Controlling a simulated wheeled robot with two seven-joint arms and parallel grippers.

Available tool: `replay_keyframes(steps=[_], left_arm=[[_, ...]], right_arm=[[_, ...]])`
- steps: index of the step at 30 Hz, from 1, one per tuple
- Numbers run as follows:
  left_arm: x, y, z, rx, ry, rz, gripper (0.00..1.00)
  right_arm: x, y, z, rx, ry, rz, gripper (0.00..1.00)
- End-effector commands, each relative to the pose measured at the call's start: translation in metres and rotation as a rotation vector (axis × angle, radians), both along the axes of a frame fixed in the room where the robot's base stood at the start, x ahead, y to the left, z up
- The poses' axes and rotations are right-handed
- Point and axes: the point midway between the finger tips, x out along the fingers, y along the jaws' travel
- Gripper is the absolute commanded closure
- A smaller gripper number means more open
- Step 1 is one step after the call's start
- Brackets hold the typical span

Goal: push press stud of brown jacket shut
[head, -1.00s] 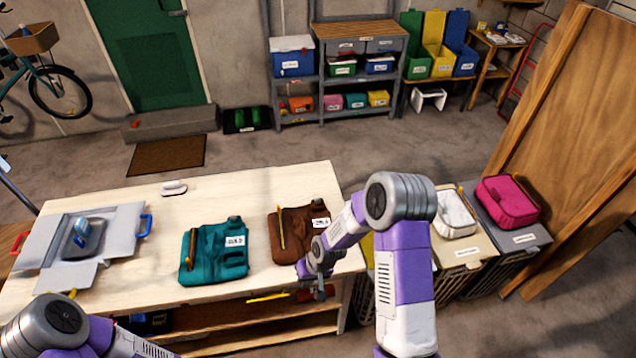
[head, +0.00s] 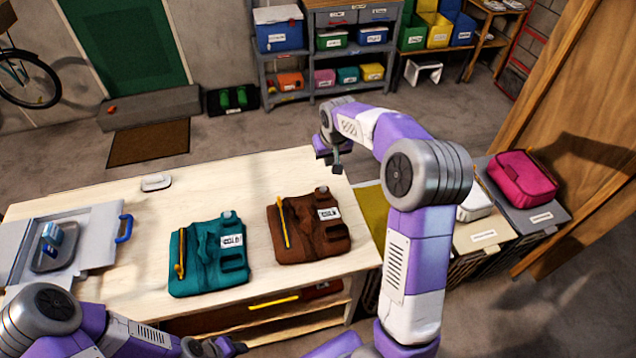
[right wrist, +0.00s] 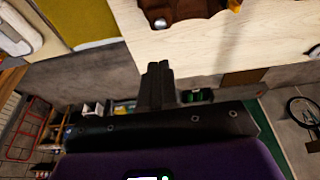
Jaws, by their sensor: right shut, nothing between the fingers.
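The brown jacket (head: 305,243) lies folded on the pale table, with a white label and a yellow-orange strip on it. A small round silver stud (right wrist: 160,23) shows at its edge in the right wrist view, where only part of the jacket (right wrist: 190,8) is visible. I cannot tell whether the stud is pressed shut. My right gripper (head: 337,168) is shut and empty, above the table's far edge, beyond the jacket and apart from it. Its closed fingers (right wrist: 157,72) point toward the jacket side. My left gripper (head: 235,347) is low at the front; its jaws are unclear.
A teal jacket (head: 209,262) lies left of the brown one. A grey case (head: 105,225) with a blue handle is at the table's left. A small white object (head: 156,182) lies near the back edge. Bins with white and pink bags (head: 522,177) stand right of the table.

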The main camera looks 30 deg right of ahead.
Motion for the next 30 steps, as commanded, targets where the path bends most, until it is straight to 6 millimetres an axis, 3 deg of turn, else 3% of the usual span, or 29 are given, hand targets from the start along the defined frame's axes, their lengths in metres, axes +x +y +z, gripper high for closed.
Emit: replay_keyframes(steps=[1,3,19,23,30], left_arm=[[0.0,0.0,-0.011,0.0,-0.001,0.0,0.57],[0.001,0.0,-0.015,0.0,-0.001,0.0,0.57],[0.001,0.0,-0.015,0.0,-0.002,0.001,0.57],[0.001,0.0,-0.016,0.0,-0.002,0.001,0.57],[0.001,0.0,-0.017,0.0,-0.001,0.0,0.57]], right_arm=[[0.0,0.0,-0.011,0.0,0.0,0.0,1.0],[0.0,0.0,-0.015,0.0,0.0,0.0,1.0],[0.002,0.0,-0.022,0.0,0.003,0.001,1.0],[0.007,-0.001,-0.041,0.001,0.005,0.001,1.0],[0.022,-0.005,-0.091,0.001,0.005,0.001,1.0]])
